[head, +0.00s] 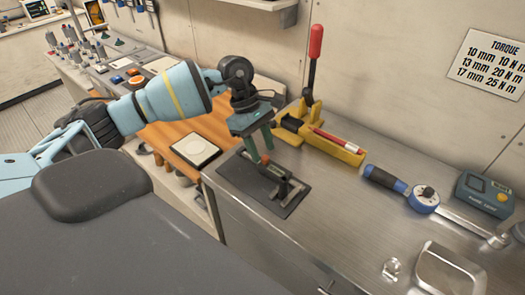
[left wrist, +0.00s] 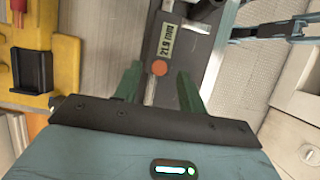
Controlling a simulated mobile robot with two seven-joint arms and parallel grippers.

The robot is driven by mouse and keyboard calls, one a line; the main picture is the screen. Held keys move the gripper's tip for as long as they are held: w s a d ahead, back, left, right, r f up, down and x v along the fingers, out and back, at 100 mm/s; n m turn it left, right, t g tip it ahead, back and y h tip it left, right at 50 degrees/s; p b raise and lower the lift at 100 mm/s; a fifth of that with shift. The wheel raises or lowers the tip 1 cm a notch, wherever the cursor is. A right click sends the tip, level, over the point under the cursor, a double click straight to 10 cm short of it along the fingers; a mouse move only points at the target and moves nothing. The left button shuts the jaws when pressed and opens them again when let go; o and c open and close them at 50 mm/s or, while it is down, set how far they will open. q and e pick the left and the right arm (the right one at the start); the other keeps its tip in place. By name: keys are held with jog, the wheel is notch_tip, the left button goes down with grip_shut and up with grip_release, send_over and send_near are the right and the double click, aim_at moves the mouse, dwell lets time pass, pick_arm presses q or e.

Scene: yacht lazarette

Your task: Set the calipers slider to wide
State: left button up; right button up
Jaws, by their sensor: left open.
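The calipers (head: 285,185) lie on a dark mat (head: 239,178) on the steel bench in the head view. In the left wrist view the calipers (left wrist: 178,38) show a small label that seems to read 21.9 mm. A round orange-red knob (left wrist: 159,68) sits beside the label; in the head view it is a small red spot (head: 265,159) under my fingers. My left gripper (head: 259,150) is open, pointing down just above the knob. In the left wrist view its green fingers (left wrist: 160,82) stand either side of the knob. I cannot tell whether they touch it. My right gripper is not seen.
A yellow tool stand (head: 335,147) with a red-handled lever (head: 315,45) stands close behind the calipers. A torque wrench (head: 422,198) and a teal meter (head: 484,194) lie to the right. A white square pad (head: 195,150) lies to the left.

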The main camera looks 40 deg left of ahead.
pick_arm(q)
jog(key=shift+x, duration=1)
jog(key=shift+r, duration=0.1)
grip_shut()
